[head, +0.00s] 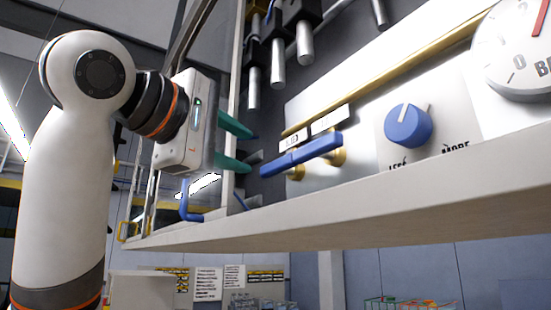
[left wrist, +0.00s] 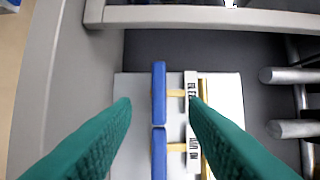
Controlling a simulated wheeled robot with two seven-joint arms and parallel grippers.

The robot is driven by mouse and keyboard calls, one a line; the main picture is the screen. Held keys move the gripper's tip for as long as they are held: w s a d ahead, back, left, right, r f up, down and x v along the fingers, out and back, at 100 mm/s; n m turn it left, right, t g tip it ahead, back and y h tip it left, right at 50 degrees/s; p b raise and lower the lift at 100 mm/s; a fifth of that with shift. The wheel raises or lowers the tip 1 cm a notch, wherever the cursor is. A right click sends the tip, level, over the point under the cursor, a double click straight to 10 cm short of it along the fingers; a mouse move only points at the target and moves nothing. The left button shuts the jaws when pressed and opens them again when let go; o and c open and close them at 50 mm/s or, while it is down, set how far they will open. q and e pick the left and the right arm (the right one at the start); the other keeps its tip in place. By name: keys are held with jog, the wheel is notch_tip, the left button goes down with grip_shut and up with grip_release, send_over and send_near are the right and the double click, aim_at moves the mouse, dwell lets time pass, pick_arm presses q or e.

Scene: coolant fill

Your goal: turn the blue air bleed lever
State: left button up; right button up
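Two blue bar levers on brass stems sit end to end on a pale panel, with small labels beside them that I cannot read surely. In the head view the left lever (head: 275,164) is nearer my gripper and the right lever (head: 318,148) lies beyond it. In the left wrist view one lever (left wrist: 158,92) is above the other lever (left wrist: 159,152). I cannot tell surely which is the air bleed lever. My left gripper (head: 245,149) is open and empty, its green fingers pointing at the levers. The levers show between its fingertips (left wrist: 160,101), with no contact visible. My right gripper is not in view.
A blue knob (head: 408,126) and a round gauge (head: 515,50) are to the right. Metal cylinders (head: 278,62) hang above. A brass rail (head: 380,68) crosses the panel. A pale ledge (head: 350,213) runs below the levers. A blue bent pipe (head: 187,203) is below my gripper.

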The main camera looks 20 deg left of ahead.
aim_at(272, 167)
pick_arm(q)
jog(key=x, duration=0.1)
jog(key=p+x, duration=0.2)
jog(key=shift+w+r, duration=0.3)
jog(key=shift+p+x, duration=0.55)
jog(key=shift+x, duration=0.65)
jog(key=x, duration=0.1)
jog(key=p+x, duration=0.1)
jog(key=x, duration=0.1)
jog(key=shift+w+d+f+p, duration=0.1)
jog(key=shift+w+f+p, duration=0.25)
jog(key=shift+p, duration=0.05)
jog(key=shift+s, duration=0.1)
jog(key=shift+c, duration=0.8)
jog(key=shift+f, duration=0.15)
grip_shut()
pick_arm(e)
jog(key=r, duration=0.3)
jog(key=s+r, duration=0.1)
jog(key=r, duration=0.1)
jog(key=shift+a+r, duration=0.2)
